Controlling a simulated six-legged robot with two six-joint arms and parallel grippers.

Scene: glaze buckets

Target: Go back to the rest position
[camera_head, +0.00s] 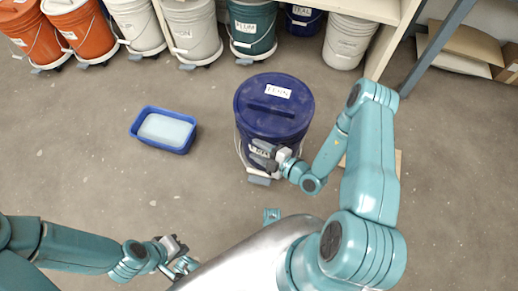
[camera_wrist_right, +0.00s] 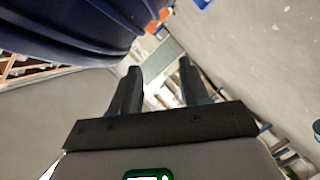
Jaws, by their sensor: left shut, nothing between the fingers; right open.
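My left gripper (camera_head: 181,256) is shut and empty, low in the head view, beside my body and apart from any object. My right gripper (camera_head: 266,158) is at the front of a dark blue lidded bucket (camera_head: 258,115) in the head view, near its label and lower side. In the right wrist view the right gripper's two fingers (camera_wrist_right: 160,88) stand apart with nothing between them. The blue bucket (camera_wrist_right: 75,28) fills the upper left there, close to the fingers. Whether the gripper touches the bucket cannot be told.
A blue tub (camera_head: 164,129) with pale contents sits on the floor left of the bucket. Several buckets, orange (camera_head: 88,30), white (camera_head: 193,30) and teal (camera_head: 252,30), line the back by a shelf (camera_head: 365,8). Open floor lies at the left and front.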

